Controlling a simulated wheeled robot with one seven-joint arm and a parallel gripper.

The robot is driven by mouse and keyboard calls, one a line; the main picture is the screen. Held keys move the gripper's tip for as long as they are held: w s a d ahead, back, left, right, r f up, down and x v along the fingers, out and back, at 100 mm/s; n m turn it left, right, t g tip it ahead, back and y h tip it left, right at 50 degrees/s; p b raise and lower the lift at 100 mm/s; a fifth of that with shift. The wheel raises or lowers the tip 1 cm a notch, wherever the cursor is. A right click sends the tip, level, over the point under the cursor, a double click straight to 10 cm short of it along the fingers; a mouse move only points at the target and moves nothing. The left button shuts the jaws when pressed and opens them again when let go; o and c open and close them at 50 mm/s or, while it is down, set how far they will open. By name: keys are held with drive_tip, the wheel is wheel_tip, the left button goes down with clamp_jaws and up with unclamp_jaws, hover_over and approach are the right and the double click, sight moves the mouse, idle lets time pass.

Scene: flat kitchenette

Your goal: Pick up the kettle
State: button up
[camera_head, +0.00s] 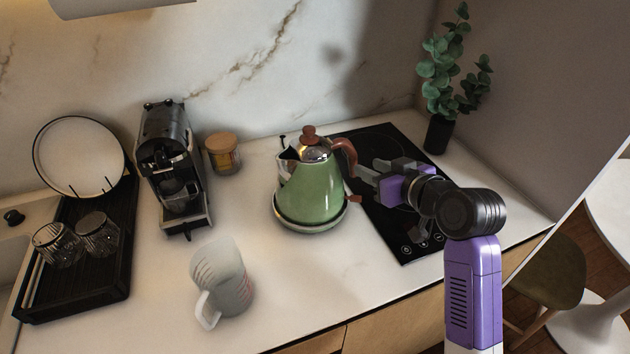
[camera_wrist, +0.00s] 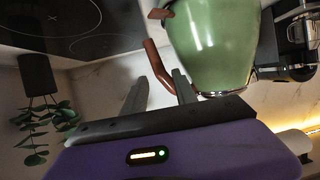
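The green kettle (camera_head: 312,192) with a brown handle (camera_head: 346,152) and a brown lid knob stands upright on its base on the counter, left of the cooktop. My gripper (camera_head: 364,172) is level with the handle at the kettle's right side. In the wrist view, the kettle body (camera_wrist: 212,48) fills the upper middle, and the brown handle (camera_wrist: 153,62) reaches toward the gap between the two fingers of my gripper (camera_wrist: 158,82). The fingers are apart, one on each side of the handle's line. I cannot tell whether either finger touches the handle.
A black cooktop (camera_head: 405,232) lies below my gripper. A measuring jug (camera_head: 228,275) stands front left of the kettle. A coffee machine (camera_head: 168,150), a lidded jar (camera_head: 222,155) and a black tray (camera_head: 88,285) with glasses are farther left. A potted plant (camera_head: 440,135) stands back right.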

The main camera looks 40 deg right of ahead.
drive_tip(key=p+x, duration=0.1)
drive_tip(key=x, duration=1.1)
drive_tip(key=shift+r, duration=0.15)
drive_tip(key=shift+d, duration=0.1)
drive_tip(key=shift+c, duration=0.4)
clamp_jaws()
drive_tip(key=shift+w+r, duration=0.1)
idle(0.6)
drive_tip(key=shift+r, duration=0.15)
